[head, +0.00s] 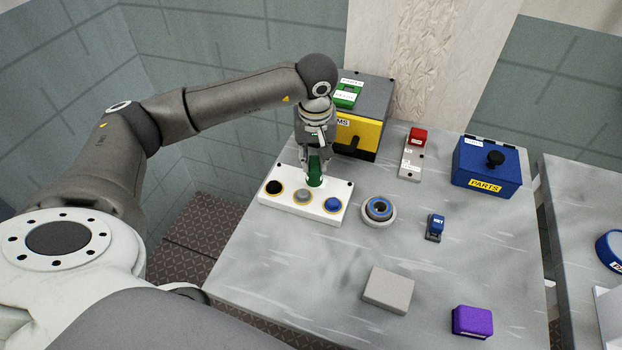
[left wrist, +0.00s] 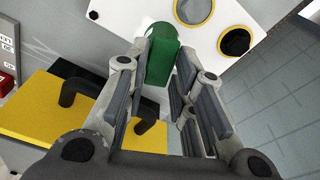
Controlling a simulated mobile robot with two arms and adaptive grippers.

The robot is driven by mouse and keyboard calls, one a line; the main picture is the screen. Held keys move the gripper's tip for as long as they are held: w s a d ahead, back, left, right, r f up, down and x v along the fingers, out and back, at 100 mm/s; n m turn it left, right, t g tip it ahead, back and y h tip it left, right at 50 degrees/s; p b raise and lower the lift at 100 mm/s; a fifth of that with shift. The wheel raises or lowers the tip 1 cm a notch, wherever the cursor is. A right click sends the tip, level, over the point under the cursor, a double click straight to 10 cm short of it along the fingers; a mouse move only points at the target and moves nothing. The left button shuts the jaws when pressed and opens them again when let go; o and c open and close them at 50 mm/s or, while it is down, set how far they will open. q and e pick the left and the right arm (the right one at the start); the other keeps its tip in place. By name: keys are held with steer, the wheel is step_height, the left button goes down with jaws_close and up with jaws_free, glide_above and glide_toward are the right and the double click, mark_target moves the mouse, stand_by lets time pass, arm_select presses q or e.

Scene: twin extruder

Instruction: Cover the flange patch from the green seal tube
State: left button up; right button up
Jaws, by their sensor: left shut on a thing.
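The green seal tube (head: 316,172) stands roughly upright at the back of a white holder (head: 300,217). My left gripper (head: 316,160) points down from above and is shut on the tube. In the left wrist view the green tube (left wrist: 162,62) sits between the fingers of the left gripper (left wrist: 163,55), against the white holder. I cannot tell whether its lower end is in the holder or just above it. A round grey piece with a blue ring (head: 378,209), possibly the flange, lies right of the holder. My right gripper is not in view.
The holder also has black, grey and blue round pieces (head: 333,204). A yellow-fronted machine (head: 360,137) stands close behind the gripper. A blue parts box (head: 487,167), a small blue switch (head: 435,227), a grey block (head: 388,289) and a purple block (head: 472,322) are on the table.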

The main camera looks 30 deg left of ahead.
arm_select(q)
steer(key=shift+r, duration=0.1)
steer(key=shift+c, duration=0.5)
steer(key=shift+r+p, duration=1.7)
steer(key=shift+r, duration=1.25)
steer(key=shift+s+d, duration=0.25)
steer(key=shift+d, duration=0.15)
steer(key=s+d+m, duration=0.7)
steer(key=s+d, duration=0.3)
steer(key=s, duration=0.3)
steer(key=shift+r+h, duration=0.4)
steer(key=shift+r, duration=0.05)
steer(key=shift+s, duration=0.1)
